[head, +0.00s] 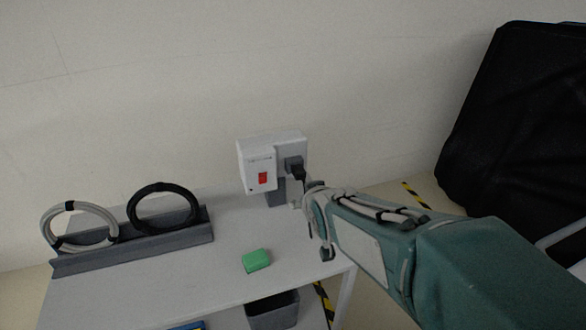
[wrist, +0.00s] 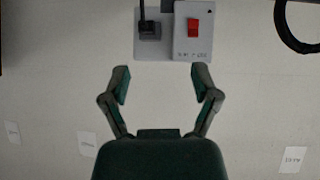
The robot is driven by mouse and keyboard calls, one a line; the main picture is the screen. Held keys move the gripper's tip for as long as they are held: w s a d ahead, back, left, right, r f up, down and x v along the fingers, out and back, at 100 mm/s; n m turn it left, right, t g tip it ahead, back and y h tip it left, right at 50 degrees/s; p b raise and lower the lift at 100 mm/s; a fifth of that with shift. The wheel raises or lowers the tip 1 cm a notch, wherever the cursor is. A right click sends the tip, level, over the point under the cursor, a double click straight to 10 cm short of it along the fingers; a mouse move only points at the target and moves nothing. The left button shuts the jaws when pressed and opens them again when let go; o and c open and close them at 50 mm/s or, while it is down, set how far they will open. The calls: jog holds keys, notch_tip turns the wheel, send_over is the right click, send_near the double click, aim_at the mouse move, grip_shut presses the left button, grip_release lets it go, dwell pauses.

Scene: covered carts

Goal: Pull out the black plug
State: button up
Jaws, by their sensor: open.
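The black plug (head: 297,172) sits in the grey socket on the right side of a white wall box (head: 258,168) with a red switch. In the wrist view the black plug (wrist: 147,28) is at the top, left of the red switch, with its cord running up out of the frame. My gripper (wrist: 162,80) is open and empty, its two fingers spread below the box and apart from the plug. In the head view my arm reaches in from the right and its end is close to the plug, where the fingers are mostly hidden.
A white table (head: 190,262) stands below the box. On it are a green block (head: 256,260) and a grey rack (head: 140,243) with a white cable coil (head: 80,231) and a black cable coil (head: 163,208). A black covered cart (head: 520,120) stands at the right.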

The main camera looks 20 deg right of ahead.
aim_at(301, 177)
jog(key=w+d+f+t+y, duration=0.1)
jog(key=w+d+f+t, duration=0.4)
jog(key=w+f+t, duration=0.2)
jog(key=w+f, duration=0.2)
jog(key=w, duration=0.1)
jog(key=shift+w, duration=0.25)
jog(key=shift+w, duration=4.5)
jog(key=shift+r, duration=0.1)
grip_shut()
jog(key=shift+s, duration=0.15)
